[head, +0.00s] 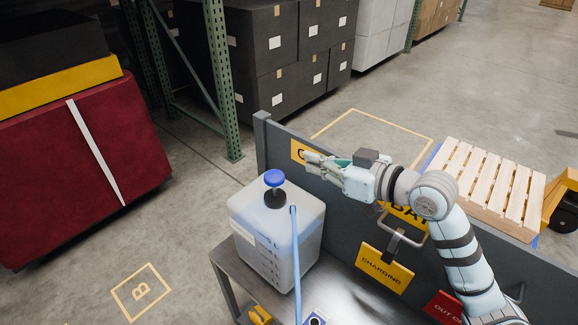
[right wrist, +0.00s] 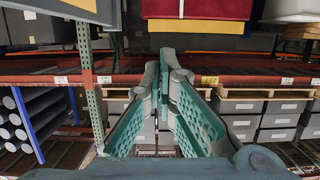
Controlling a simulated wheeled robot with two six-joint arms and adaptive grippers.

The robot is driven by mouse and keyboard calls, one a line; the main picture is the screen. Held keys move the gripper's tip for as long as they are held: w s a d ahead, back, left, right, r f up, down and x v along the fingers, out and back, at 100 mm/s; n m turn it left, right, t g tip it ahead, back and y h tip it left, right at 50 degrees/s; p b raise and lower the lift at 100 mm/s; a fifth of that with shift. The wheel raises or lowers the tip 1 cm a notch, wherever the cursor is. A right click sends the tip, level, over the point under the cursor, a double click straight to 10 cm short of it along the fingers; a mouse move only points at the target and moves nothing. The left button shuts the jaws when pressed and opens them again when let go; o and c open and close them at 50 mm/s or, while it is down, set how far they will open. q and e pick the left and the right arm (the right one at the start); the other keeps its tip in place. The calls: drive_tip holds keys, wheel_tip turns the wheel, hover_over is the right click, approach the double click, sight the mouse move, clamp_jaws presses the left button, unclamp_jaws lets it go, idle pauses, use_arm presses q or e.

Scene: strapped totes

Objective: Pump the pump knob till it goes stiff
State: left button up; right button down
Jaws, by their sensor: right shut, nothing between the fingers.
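The pump knob (head: 274,178) is a blue round cap on a dark collar on top of a white translucent jug (head: 262,240). The knob stands raised above the collar. A blue hose (head: 296,262) runs down the jug's front right. The jug stands on a grey metal bench (head: 338,285). My right gripper (head: 306,160) is above and to the right of the knob, apart from it, pointing left in the head view. Its fingers are together and empty, as the right wrist view (right wrist: 164,62) also shows. My left gripper is not in view.
A grey panel (head: 340,215) with yellow signs stands behind the bench, and a metal handle (head: 400,238) sticks out from it. A yellow object (head: 260,315) lies at the bench's front edge. A wooden pallet (head: 488,185) is beyond the panel. Open floor lies left of the bench.

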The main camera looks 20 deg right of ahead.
hover_over(282, 177)
wheel_tip(282, 177, down, 2)
drive_tip(key=shift+w+a+f, duration=0.1)
drive_tip(key=shift+f, duration=0.1)
wheel_tip(282, 177, down, 3)
drive_tip(key=shift+f+b, duration=0.3)
drive_tip(key=shift+f, duration=0.25)
